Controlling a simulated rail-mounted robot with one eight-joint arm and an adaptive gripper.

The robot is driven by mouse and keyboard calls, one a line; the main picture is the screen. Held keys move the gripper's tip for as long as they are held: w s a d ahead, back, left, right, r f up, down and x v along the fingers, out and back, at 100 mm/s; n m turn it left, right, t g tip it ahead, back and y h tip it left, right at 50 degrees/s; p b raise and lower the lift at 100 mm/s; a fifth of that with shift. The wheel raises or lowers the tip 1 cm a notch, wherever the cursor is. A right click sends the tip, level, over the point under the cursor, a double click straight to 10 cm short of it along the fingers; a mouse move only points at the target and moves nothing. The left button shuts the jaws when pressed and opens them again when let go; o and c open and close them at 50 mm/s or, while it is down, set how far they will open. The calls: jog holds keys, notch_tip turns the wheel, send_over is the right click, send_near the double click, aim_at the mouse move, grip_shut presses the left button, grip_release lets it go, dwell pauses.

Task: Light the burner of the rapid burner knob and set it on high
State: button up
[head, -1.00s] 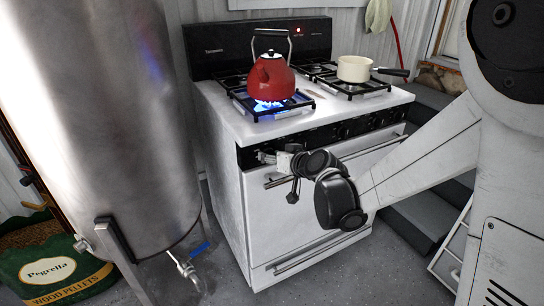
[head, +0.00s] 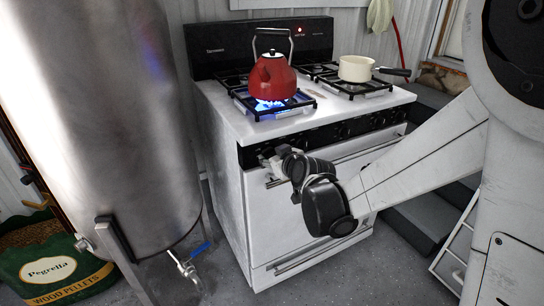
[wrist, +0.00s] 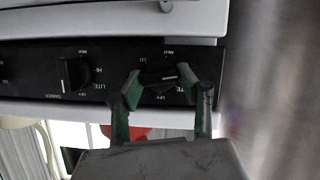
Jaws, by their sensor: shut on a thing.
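My gripper (wrist: 160,78) is shut on a black knob (wrist: 158,74) on the stove's front panel, with one green-lined finger on each side. A pale mark on the knob is visible; I cannot read its exact setting. In the head view my gripper (head: 270,158) is at the left end of the black knob panel (head: 335,137), its fingertips mostly hidden. A blue flame (head: 269,105) burns on the front left burner, under a red kettle (head: 272,78). The panel lettering is too small to tell which knob is the rapid one.
Another black knob (wrist: 74,73) sits left of the held one in the wrist view. A cream saucepan (head: 355,69) stands on the right burners. A steel tank (head: 110,130) stands close on the left.

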jog(key=o, duration=1.1)
jog(key=shift+o, duration=0.2)
jog(key=shift+s+d, duration=0.1)
jog(key=v, duration=1.1)
jog(key=shift+s+r, duration=0.2)
jog(key=shift+s, duration=0.15)
jog(key=shift+d, duration=0.1)
